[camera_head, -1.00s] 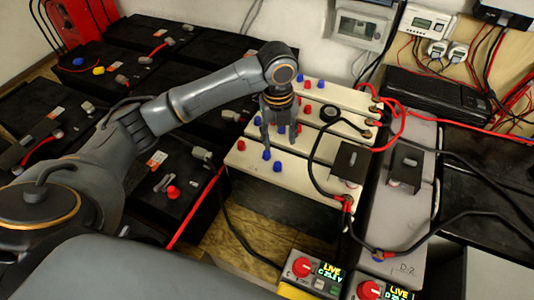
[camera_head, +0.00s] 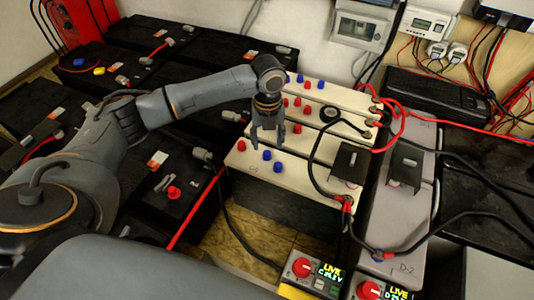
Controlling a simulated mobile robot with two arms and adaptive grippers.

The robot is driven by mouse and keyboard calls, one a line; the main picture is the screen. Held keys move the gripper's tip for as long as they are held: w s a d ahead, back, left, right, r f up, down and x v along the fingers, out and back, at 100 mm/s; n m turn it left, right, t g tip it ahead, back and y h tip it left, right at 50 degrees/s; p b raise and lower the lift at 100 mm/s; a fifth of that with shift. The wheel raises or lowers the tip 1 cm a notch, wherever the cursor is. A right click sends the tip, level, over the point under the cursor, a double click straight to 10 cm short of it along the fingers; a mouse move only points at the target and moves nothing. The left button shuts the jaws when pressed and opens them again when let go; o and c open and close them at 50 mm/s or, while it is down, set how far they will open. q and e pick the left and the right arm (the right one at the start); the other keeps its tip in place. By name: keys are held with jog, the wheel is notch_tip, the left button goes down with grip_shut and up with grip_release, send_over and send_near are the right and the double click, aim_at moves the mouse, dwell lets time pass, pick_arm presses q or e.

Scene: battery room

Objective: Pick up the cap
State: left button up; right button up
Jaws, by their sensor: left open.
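Several small red and blue caps sit on the cream battery tops. On the nearest cream battery (camera_head: 300,182) are a red cap (camera_head: 241,146), a blue cap (camera_head: 267,155) and another blue cap (camera_head: 278,167). More red caps (camera_head: 297,129) are on the battery behind. A black round piece (camera_head: 330,114) lies farther right. Which cap is meant, I cannot tell. My left gripper (camera_head: 268,144) points down over the nearest battery, open, with nothing seen between its fingers. It is just behind the blue caps in the picture; its height above them is unclear. My right gripper is not in view.
Black and red cables (camera_head: 316,150) loop over the right end of the cream batteries. Black batteries (camera_head: 190,190) fill the left side. Two boxes with red knobs (camera_head: 302,267) stand at the front. A grey battery (camera_head: 405,215) lies to the right.

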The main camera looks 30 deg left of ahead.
aim_at(267, 152)
pick_arm(q)
notch_tip(267, 152, down, 4)
jog(key=shift+s+f, duration=0.1)
jog(key=shift+f, duration=0.05)
jog(key=c, duration=0.8)
jog(key=shift+o, duration=0.2)
